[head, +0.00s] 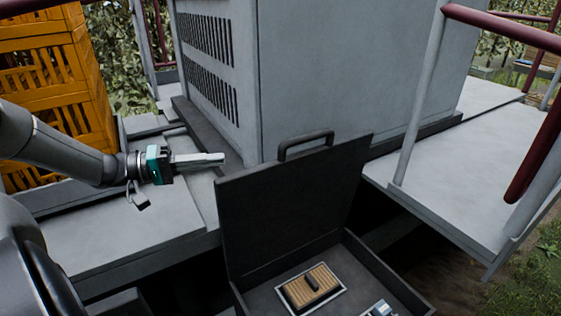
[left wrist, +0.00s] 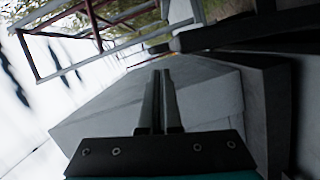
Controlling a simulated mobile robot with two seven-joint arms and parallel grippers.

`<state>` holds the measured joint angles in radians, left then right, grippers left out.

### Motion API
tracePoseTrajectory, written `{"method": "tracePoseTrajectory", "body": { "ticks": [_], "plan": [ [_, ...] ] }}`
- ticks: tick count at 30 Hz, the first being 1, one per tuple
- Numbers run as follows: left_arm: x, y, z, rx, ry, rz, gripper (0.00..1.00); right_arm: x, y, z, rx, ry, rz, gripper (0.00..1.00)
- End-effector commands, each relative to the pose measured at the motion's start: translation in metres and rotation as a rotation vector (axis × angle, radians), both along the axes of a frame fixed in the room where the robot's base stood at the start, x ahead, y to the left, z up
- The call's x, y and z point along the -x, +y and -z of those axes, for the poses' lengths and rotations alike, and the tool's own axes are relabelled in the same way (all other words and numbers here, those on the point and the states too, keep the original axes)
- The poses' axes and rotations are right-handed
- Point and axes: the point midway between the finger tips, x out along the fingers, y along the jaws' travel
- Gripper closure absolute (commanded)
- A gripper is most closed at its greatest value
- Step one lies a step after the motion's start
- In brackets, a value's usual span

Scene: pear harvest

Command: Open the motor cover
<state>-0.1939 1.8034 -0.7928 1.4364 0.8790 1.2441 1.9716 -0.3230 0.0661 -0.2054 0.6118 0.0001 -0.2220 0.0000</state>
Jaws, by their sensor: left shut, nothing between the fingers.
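The motor cover (head: 295,205) is a dark flat lid with a bar handle (head: 306,143) on its top edge. In the head view it stands raised, steeply tilted, at the back of an open dark box (head: 372,262). Inside the box lies a tan ribbed part (head: 298,291) with a dark grip in a pale frame. My left gripper (head: 222,158) is shut and empty, left of the lid and handle and apart from them. Its closed fingers also show in the left wrist view (left wrist: 160,75). My right gripper is not in view.
A large grey cabinet (head: 340,70) with vents stands behind the lid. Orange crates (head: 50,90) are stacked at the left. Grey platforms flank the box, with a railing (head: 420,95) at the right. A dark gap lies between the box and the right platform (head: 455,185).

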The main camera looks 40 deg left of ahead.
Motion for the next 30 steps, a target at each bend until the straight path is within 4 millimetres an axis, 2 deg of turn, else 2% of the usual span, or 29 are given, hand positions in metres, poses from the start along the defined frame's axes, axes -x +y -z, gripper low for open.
{"method": "tracePoseTrajectory", "body": {
  "ticks": [4, 8, 27, 30],
  "plan": [
    [-0.009, -0.007, 0.001, 0.003, -0.001, 0.0, 1.0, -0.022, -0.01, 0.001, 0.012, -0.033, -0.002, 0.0],
    [-0.023, -0.017, 0.003, 0.004, -0.002, 0.001, 1.0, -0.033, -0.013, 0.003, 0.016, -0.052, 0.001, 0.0],
    [-0.079, -0.059, 0.01, 0.0, 0.0, 0.001, 1.0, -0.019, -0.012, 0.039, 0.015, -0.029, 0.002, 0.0],
    [-0.081, -0.074, 0.01, 0.005, 0.001, 0.002, 1.0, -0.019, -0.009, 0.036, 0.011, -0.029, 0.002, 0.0]
  ]
}}
